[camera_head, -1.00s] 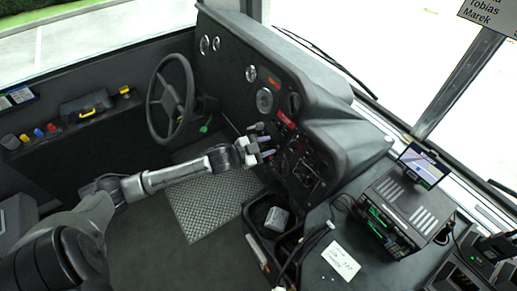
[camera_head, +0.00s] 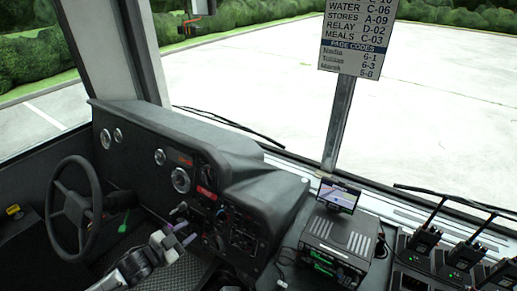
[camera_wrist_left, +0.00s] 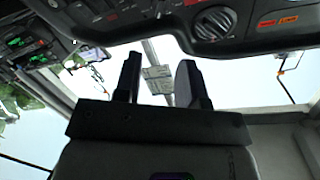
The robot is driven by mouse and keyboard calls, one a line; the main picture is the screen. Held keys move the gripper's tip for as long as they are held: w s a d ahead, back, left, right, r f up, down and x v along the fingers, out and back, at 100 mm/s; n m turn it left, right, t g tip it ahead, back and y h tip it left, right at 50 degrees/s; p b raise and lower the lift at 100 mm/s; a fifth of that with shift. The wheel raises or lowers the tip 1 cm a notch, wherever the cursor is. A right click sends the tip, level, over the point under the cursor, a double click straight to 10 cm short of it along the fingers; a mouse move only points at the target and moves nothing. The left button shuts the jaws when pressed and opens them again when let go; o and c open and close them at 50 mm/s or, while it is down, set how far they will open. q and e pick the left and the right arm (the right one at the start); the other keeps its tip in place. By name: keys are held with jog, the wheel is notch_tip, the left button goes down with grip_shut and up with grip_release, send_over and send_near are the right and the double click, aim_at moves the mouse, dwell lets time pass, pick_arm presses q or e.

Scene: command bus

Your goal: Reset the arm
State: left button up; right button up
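My left arm comes up from the lower edge of the head view. Its gripper (camera_head: 183,233) is in front of the dashboard (camera_head: 225,190), between the steering wheel (camera_head: 74,206) and the dark switch panel. In the left wrist view my left gripper (camera_wrist_left: 160,65) shows two dark fingers standing apart, with a clear gap and nothing held between them. Whether the fingertips touch the dashboard I cannot tell. My right gripper is in neither view.
A radio unit (camera_head: 338,244) with a small screen (camera_head: 338,195) stands right of the dashboard. Several handheld radios (camera_head: 424,240) sit in chargers at the far right. A code sign (camera_head: 356,38) hangs on the window post. A green-handled item (camera_head: 123,222) is by the wheel.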

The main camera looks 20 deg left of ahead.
pick_arm(q)
jog(key=shift+f, duration=0.1)
jog(key=s+a+f+n+g+y, duration=0.2)
jog(key=s+a+f+g+y, duration=0.1)
jog(key=s+f+g+y, duration=0.25)
jog(key=s+d+f+n+g+h, duration=0.1)
jog(key=s+d+f+n+g, duration=0.15)
jog(key=s+d, duration=0.85)
jog(key=s+d+f+n+g+h, duration=0.1)
jog(key=s+d+f+n+g, duration=0.2)
jog(key=s+d, duration=0.85)
notch_tip(320, 180, up, 16)
jog(key=m+g+p, duration=0.1)
jog(key=p, duration=1.4)
jog(key=shift+a+f, duration=0.15)
jog(key=shift+a, duration=0.25)
